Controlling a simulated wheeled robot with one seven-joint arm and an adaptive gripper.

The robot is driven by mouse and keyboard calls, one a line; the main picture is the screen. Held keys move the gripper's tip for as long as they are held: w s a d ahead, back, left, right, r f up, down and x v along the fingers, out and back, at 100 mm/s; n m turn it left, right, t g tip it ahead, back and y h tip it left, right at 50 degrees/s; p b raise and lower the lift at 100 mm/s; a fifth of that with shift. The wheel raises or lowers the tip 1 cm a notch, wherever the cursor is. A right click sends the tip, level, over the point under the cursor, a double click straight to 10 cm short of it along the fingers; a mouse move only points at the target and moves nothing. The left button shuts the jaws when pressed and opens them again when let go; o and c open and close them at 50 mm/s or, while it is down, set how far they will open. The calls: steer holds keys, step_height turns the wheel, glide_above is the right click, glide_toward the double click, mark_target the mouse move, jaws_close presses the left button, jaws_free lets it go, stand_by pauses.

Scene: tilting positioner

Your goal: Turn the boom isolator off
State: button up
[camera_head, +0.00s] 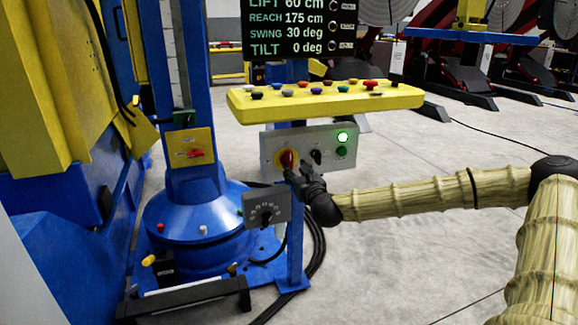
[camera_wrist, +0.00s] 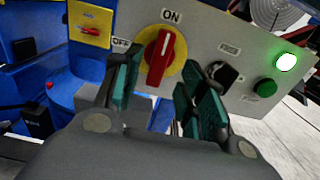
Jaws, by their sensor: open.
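A red rotary handle on a yellow disc (camera_head: 287,159) sits at the left of a grey panel (camera_head: 272,140). In the wrist view this handle (camera_wrist: 160,58) stands near upright, along the ON label (camera_wrist: 171,16); the OFF label (camera_wrist: 121,43) is to its left. A second red handle on a yellow plate (camera_head: 191,149) is on the blue column and lies near level. Which one is the boom isolator cannot be read. My gripper (camera_head: 296,177) is open just in front of the panel's handle. Its fingers (camera_wrist: 165,80) are on either side below the handle, apparently not gripping it.
A black selector (camera_wrist: 223,75), a lit green lamp (camera_wrist: 286,62) and a green button (camera_wrist: 264,87) are right of the handle. A yellow button console (camera_head: 325,98) overhangs the panel. A small grey dial box (camera_head: 266,205) is below left.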

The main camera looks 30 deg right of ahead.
mark_target(291, 164)
steer(key=shift+b+x, duration=0.4)
steer(key=shift+x, duration=2.75)
steer(key=shift+c, duration=0.5)
jaws_close()
